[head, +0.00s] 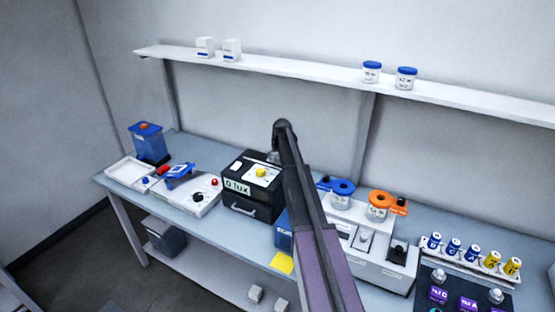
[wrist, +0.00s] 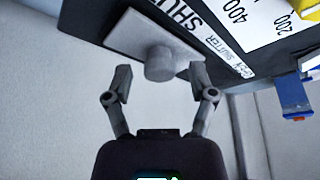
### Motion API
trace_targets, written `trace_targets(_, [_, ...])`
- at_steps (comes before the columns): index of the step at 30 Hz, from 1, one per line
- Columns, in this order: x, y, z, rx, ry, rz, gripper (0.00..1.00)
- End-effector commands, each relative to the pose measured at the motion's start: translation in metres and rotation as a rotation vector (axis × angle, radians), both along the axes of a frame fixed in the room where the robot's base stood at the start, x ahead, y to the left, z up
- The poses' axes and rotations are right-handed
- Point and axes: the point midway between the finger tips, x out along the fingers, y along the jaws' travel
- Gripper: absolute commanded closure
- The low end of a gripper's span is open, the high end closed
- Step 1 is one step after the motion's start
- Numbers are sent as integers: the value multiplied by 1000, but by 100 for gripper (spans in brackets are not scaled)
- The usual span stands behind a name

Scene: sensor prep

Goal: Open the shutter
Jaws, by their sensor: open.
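The shutter control is a grey round knob (wrist: 160,64) on a pale plate (wrist: 122,38) in the wrist view, beside partly cut-off lettering "SHU" and a small strip (wrist: 230,57) that appears to read "open shutter". My gripper (wrist: 161,80) is open, with one finger to each side of the knob and the tips near its end. I cannot tell whether either finger touches it. The black box (head: 261,208) in the head view has a "0 lux" display (head: 237,187) and a yellow knob (head: 261,172) on top. My arm hides the box's right side and most of my gripper.
Left of the box are a white panel (head: 196,204) with coloured knobs and a white tray (head: 127,172). Blue (head: 341,186) and orange (head: 382,199) ring-shaped holders stand right of my arm. A wall shelf (head: 300,78) runs above the bench.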

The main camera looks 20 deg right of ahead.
Motion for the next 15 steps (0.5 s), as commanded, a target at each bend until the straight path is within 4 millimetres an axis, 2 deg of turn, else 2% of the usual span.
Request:
trace_targets(11, [1, 0, -1, 0, 0, 0, 28])
trace_targets(15, [0, 0, -1, 0, 0, 0, 69])
